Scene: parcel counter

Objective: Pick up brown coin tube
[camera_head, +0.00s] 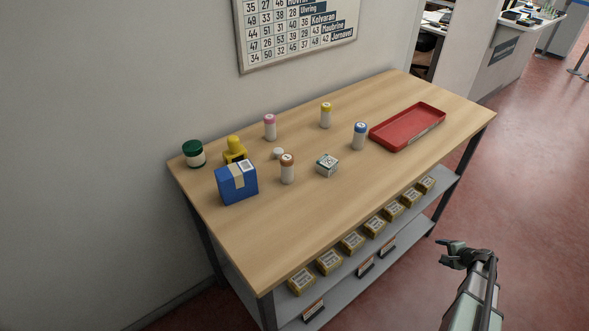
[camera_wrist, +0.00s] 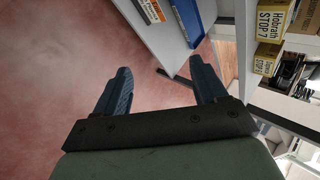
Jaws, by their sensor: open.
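The brown coin tube (camera_head: 287,170) stands upright on the wooden counter (camera_head: 330,220), white-bodied with a brown cap, just right of a blue box. My gripper (camera_head: 451,249) is off the counter's right front side, out over the red floor and far from the tube. In the wrist view my gripper (camera_wrist: 160,85) has its two dark fingers spread apart with nothing between them. The tube does not show in the wrist view.
A red tray (camera_head: 405,130) lies right. The counter's front is clear.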

